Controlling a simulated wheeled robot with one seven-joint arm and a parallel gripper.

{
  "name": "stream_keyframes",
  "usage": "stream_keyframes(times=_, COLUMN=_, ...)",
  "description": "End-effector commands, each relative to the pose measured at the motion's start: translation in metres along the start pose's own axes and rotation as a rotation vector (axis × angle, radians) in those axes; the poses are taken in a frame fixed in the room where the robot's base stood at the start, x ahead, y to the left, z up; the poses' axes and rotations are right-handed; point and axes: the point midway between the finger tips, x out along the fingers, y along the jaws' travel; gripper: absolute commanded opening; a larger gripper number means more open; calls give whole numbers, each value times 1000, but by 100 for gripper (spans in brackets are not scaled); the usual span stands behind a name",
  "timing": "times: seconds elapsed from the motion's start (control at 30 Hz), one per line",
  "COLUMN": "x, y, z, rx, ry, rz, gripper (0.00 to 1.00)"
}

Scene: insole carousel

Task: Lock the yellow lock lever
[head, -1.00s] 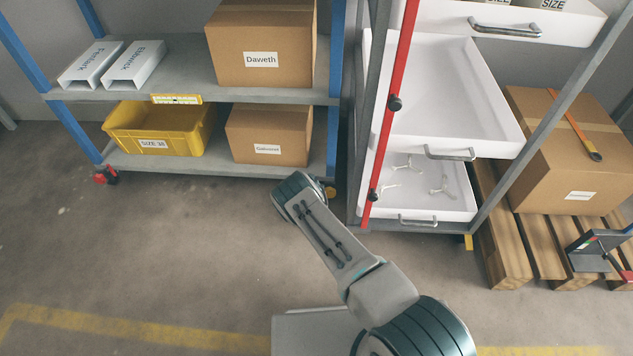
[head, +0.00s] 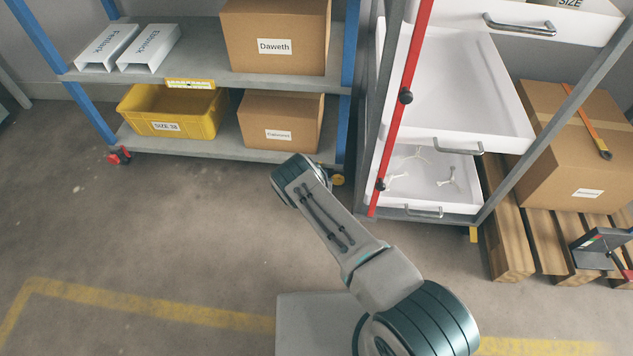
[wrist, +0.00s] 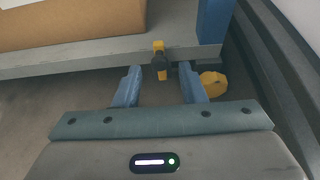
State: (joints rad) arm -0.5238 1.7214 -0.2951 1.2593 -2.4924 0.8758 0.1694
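In the wrist view, the yellow lock lever (wrist: 161,73) shows on the front edge of the lower grey shelf, with a dark piece across its middle. My gripper (wrist: 160,70) is open, with one blue finger on each side of the lever's line. The lever appears at or just beyond the fingertips. Whether a finger touches it, I cannot tell. In the head view, my arm reaches toward the shelf's lower right corner and hides the fingers and lever.
A yellow caster wheel (wrist: 213,84) sits right of the right finger, below a blue post (wrist: 213,22). The shelf rack holds a yellow bin (head: 172,112) and boxes (head: 280,122). A white drawer unit (head: 455,85) with a red bar stands close on the right. Floor in front is clear.

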Motion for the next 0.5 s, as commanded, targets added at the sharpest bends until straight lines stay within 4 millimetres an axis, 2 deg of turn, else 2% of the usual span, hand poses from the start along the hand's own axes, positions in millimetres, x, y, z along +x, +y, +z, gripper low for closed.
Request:
stream_keyframes(times=0.03, x=-14, y=1, z=6, rx=-3, ry=2, rz=1, gripper=37)
stream_keyframes(times=0.2, x=-50, y=1, z=4, rx=-3, ry=2, rz=2, gripper=37)
stream_keyframes(times=0.4, x=-81, y=1, z=3, rx=0, ry=1, rz=1, gripper=37)
stream_keyframes(times=0.5, x=-89, y=1, z=2, rx=0, ry=-1, rz=1, gripper=37)
